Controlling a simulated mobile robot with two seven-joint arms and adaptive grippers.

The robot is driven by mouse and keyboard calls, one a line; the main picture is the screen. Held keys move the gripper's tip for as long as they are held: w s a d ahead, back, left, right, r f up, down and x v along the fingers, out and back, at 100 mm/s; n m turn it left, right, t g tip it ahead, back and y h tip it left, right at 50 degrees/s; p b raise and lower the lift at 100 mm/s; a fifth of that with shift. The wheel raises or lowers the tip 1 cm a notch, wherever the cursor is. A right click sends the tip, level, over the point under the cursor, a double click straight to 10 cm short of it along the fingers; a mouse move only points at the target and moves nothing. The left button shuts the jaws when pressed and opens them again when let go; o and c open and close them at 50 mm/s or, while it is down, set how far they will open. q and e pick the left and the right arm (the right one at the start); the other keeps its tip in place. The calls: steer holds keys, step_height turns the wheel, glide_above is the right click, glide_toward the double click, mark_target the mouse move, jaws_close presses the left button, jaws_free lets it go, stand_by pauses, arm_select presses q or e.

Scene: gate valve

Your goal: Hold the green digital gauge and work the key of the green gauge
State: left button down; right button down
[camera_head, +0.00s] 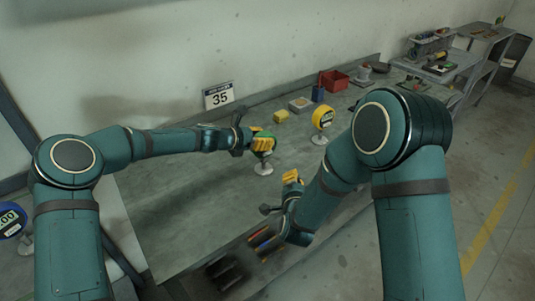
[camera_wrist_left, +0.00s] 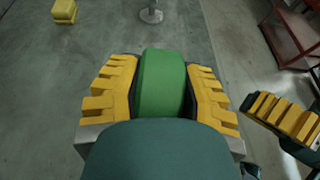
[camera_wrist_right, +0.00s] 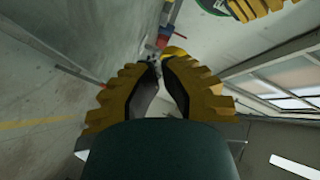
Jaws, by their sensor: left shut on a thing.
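The green digital gauge (camera_head: 263,154) is between the fingers of my left gripper (camera_head: 262,142) above the bench. Its rounded green back fills the gap between those fingers in the left wrist view (camera_wrist_left: 162,85). Its face and key are hidden from the head view; part of a green rim shows at the top of the right wrist view (camera_wrist_right: 213,6). My right gripper (camera_head: 291,177) is in front of the gauge and apart from it. Its fingertips are close together in the right wrist view (camera_wrist_right: 160,65), with nothing clearly held between them.
A yellow gauge (camera_head: 322,117) on a stand is to the right on the bench. A yellow block (camera_head: 281,116), a red bin (camera_head: 333,80) and a sign reading 35 (camera_head: 218,96) are behind. A blue gauge (camera_head: 11,220) is at far left. Bare bench (camera_head: 180,215) lies in front.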

mark_target(267, 153)
arm_select(q)
steer(key=shift+f, duration=0.1)
arm_select(e)
steer(key=shift+w+a, duration=0.75)
steer(key=shift+w, duration=0.5)
steer(key=shift+w+a, duration=0.75)
steer(key=shift+w, duration=0.5)
steer(key=shift+w+a, duration=0.75)
steer(key=shift+w, duration=0.5)
steer(key=shift+w, duration=0.15)
steer(key=shift+w+a, duration=0.2)
steer(key=shift+w, duration=0.05)
steer(key=shift+w+a, duration=0.2)
steer(key=shift+w, duration=0.1)
steer(key=shift+s+d, duration=0.1)
steer(key=shift+s, duration=0.05)
steer(key=shift+s+d, duration=0.3)
steer(key=shift+s, duration=0.25)
